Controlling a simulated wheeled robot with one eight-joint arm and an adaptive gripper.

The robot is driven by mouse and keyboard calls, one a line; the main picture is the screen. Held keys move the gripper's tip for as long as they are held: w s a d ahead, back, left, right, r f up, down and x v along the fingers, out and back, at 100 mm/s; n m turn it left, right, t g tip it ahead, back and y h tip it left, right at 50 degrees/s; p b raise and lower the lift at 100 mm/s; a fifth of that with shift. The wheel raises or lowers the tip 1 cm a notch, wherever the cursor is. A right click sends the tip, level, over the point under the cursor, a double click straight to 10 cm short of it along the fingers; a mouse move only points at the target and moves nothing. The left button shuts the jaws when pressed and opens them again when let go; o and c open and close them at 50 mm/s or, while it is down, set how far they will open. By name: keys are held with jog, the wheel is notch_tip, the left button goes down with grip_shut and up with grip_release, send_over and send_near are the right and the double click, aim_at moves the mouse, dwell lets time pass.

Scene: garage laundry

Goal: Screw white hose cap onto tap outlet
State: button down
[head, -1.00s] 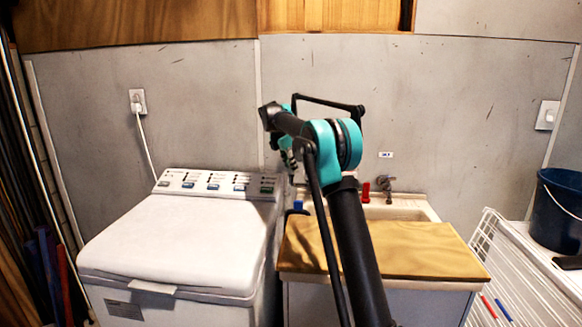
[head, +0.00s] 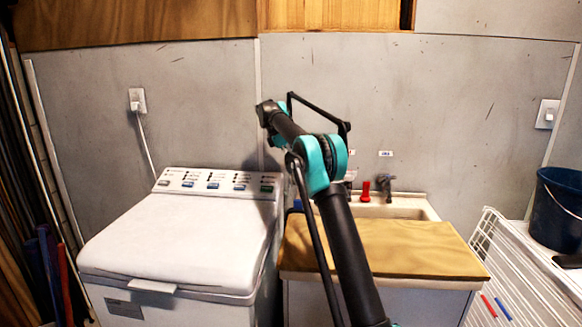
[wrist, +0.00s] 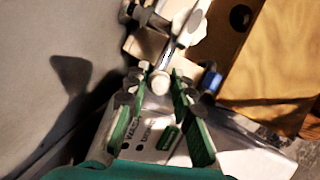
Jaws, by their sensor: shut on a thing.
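In the wrist view my gripper (wrist: 160,85) has its green-padded fingers closed around a pale, round-ended piece, the white hose cap (wrist: 159,83). A slim grey, pipe-like part, seemingly the tap (wrist: 168,50), runs away from just beyond the cap. Whether cap and outlet touch, or are threaded, I cannot tell. In the head view my arm covers the gripper, the cap and the area between washer and sink. A dark grey tap (head: 386,187) shows at the back of the sink; I cannot tell if it is the same one.
The white washing machine (head: 180,240) stands left, close to the sink (head: 410,207). A wooden board (head: 420,250) covers the sink's front. A red bottle (head: 366,192) stands on the back rim. A blue-topped item (wrist: 211,80) is just right of my fingers. The wall is close behind.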

jog(key=shift+w+m+g, duration=0.1)
jog(key=shift+m+g, duration=0.2)
jog(key=shift+m, duration=0.6)
jog(key=m, duration=0.2)
jog(key=m+g, duration=0.1)
jog(key=m, duration=0.1)
jog(key=shift+g+y, duration=0.3)
jog(key=c, duration=1.2)
grip_release()
jog(key=shift+n, duration=0.3)
